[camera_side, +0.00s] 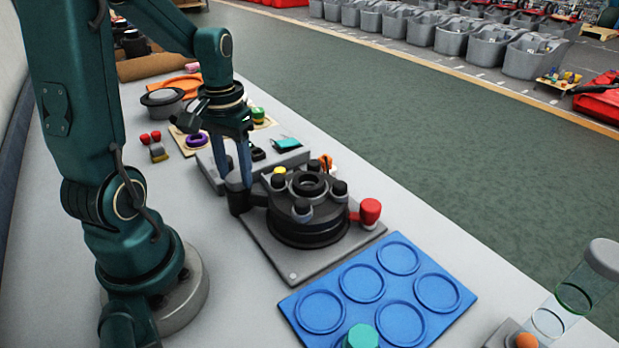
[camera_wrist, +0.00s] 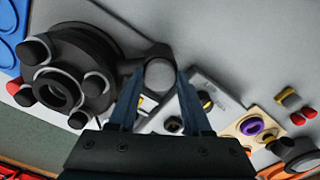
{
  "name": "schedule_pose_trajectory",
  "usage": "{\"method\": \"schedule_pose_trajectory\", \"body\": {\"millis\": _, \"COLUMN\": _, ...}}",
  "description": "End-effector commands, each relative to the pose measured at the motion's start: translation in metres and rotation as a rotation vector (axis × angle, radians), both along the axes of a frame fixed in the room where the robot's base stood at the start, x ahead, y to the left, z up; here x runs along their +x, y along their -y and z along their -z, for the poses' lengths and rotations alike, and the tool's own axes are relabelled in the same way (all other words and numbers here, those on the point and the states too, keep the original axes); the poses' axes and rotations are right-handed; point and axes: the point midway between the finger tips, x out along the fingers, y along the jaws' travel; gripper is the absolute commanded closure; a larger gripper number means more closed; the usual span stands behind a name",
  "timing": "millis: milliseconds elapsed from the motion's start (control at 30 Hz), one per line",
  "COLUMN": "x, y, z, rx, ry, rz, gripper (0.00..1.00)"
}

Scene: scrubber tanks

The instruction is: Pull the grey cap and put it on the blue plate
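The grey cap (camera_wrist: 160,74) shows in the wrist view as a round grey top, between and just beyond my fingertips. In the side view the cap (camera_side: 236,184) sits on a dark post at the left of the black round fixture (camera_side: 308,232), partly hidden by my fingers. My gripper (camera_side: 238,180) points down over it with its two fingers apart. In the wrist view my gripper (camera_wrist: 160,80) has a finger on each side of the cap; contact cannot be told. The blue plate (camera_side: 380,304), with several ring-shaped recesses, lies in front of the fixture.
A red knob (camera_side: 370,211) sticks out at the fixture's right. A teal cap (camera_side: 361,337) stands on the blue plate's near edge. A clear tube (camera_side: 570,300) stands at the lower right. Panels with small parts (camera_side: 287,145) lie behind my gripper.

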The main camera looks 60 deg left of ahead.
Motion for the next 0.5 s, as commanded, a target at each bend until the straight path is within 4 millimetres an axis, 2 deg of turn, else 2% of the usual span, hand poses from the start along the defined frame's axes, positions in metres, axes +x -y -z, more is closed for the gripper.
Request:
{"method": "schedule_pose_trajectory", "body": {"millis": 33, "x": 0.0, "y": 0.0, "z": -0.0001, "rx": 0.0, "ry": 0.0, "rz": 0.0, "gripper": 0.81}}
{"method": "schedule_pose_trajectory", "body": {"millis": 100, "x": 0.0, "y": 0.0, "z": -0.0001, "rx": 0.0, "ry": 0.0, "rz": 0.0, "gripper": 1.0}}
{"method": "schedule_pose_trajectory", "body": {"millis": 500, "x": 0.0003, "y": -0.0003, "z": -0.0043, "rx": 0.0, "ry": 0.001, "rz": 0.0, "gripper": 1.0}}
